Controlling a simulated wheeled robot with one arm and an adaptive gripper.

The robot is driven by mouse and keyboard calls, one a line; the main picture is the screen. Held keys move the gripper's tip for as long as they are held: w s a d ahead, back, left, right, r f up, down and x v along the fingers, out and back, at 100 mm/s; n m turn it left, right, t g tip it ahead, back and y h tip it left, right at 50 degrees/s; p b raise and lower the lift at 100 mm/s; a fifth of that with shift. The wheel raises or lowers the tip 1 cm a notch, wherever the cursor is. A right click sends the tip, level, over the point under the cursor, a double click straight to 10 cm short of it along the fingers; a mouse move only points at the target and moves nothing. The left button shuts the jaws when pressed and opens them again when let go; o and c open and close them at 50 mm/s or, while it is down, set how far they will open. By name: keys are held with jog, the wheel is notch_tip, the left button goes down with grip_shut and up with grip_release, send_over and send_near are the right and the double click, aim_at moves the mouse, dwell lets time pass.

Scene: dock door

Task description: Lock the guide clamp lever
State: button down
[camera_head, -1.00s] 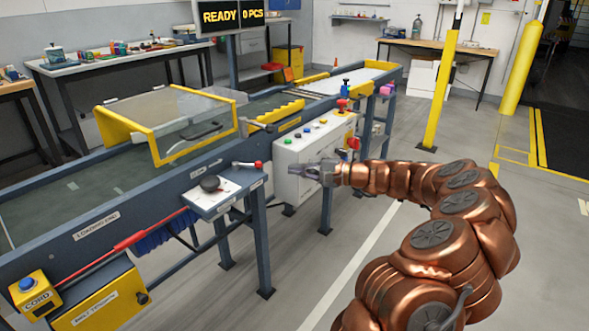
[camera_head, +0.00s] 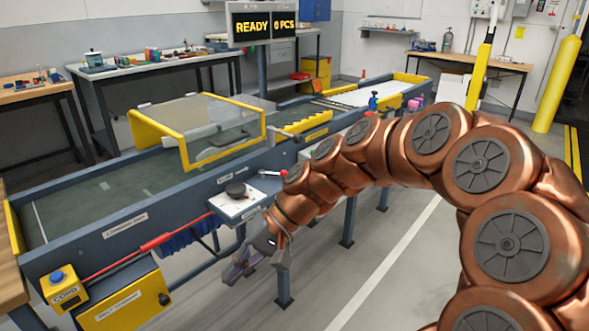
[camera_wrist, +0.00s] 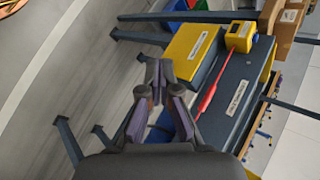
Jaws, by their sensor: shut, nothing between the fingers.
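A short lever with a red knob (camera_head: 268,172) sticks out from the conveyor's side rail. Just below it a small side shelf (camera_head: 222,208) carries a black round knob (camera_head: 236,189). I cannot read labels that tell which of these is the guide clamp lever. My gripper (camera_head: 243,268) points down in front of the conveyor, below and apart from the shelf. In the wrist view my gripper (camera_wrist: 158,70) is shut and empty, with floor, conveyor legs and the yellow box beyond it. The red-knobbed lever is not seen in the wrist view.
A red bar (camera_head: 150,243) runs along the conveyor's near side. A yellow cord box (camera_head: 62,288) and a yellow belt box (camera_head: 125,300) sit at the left front. A clear guard with yellow frame (camera_head: 185,125) covers part of the belt. Floor at right is clear.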

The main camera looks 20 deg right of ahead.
jog(key=s+d+f+n+g+h, duration=0.1)
jog(key=s+d+f+h, duration=0.1)
jog(key=s, duration=0.5)
jog(key=s+d+f+n+g+h, duration=0.1)
jog(key=s+d+f+h, duration=0.2)
jog(key=s, duration=0.5)
jog(key=s+d+f+g+h, duration=0.1)
jog(key=s+d+f+h, duration=0.1)
jog(key=s+d+h, duration=0.2)
jog(key=s, duration=0.3)
jog(key=shift+s+d+f+n+g, duration=0.2)
jog(key=shift+n+g, duration=0.1)
jog(key=shift+n, duration=0.1)
jog(key=shift+a, duration=0.15)
